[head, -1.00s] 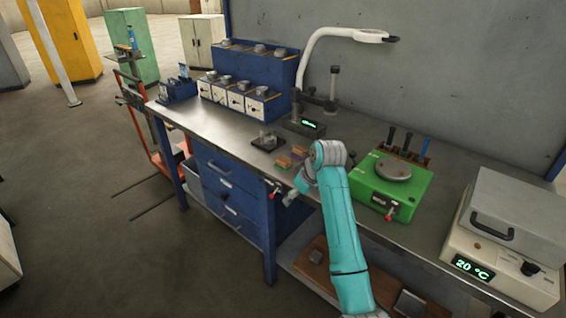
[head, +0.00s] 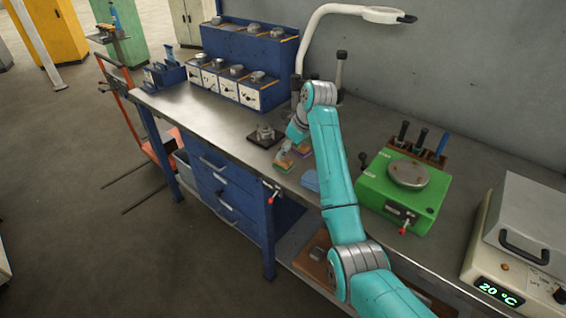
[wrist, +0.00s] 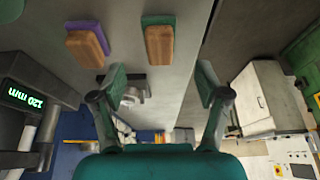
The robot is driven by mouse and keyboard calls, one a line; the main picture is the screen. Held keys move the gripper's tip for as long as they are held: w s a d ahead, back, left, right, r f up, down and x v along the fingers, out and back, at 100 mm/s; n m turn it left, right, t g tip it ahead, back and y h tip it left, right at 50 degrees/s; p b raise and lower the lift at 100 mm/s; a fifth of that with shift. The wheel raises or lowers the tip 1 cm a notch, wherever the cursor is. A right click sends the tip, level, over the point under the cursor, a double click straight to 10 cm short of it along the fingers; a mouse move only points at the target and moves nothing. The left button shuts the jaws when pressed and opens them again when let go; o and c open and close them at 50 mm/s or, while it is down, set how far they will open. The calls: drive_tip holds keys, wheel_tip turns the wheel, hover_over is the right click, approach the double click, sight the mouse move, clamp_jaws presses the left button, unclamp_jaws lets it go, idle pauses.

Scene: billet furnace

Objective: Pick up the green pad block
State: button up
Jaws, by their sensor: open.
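The green pad block, a wooden block on a green pad, lies on the bench; in the wrist view (wrist: 159,42) it is at the top centre, beyond the gap between the fingers. In the head view (head: 284,167) it is small, close to the bench's front edge. A similar block with a purple pad (wrist: 87,45) lies to its left in the wrist view. My gripper (wrist: 162,82) is open and empty, with one finger on each side of the gap and apart from both blocks. In the head view my gripper (head: 286,150) is just above the green pad block, partly hiding the area.
A dark stand with a metal piece (head: 265,135) is to the left. The green device (head: 402,190) stands further right, and blue drawer boxes (head: 245,70) stand behind. A display reads 120 mm (wrist: 25,95).

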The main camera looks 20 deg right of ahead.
drive_tip(key=shift+x, duration=3.25)
drive_tip(key=c, duration=1.4)
drive_tip(key=shift+o, duration=0.2)
wheel_tip(320, 180, up, 10)
drive_tip(key=shift+w+r, duration=0.1)
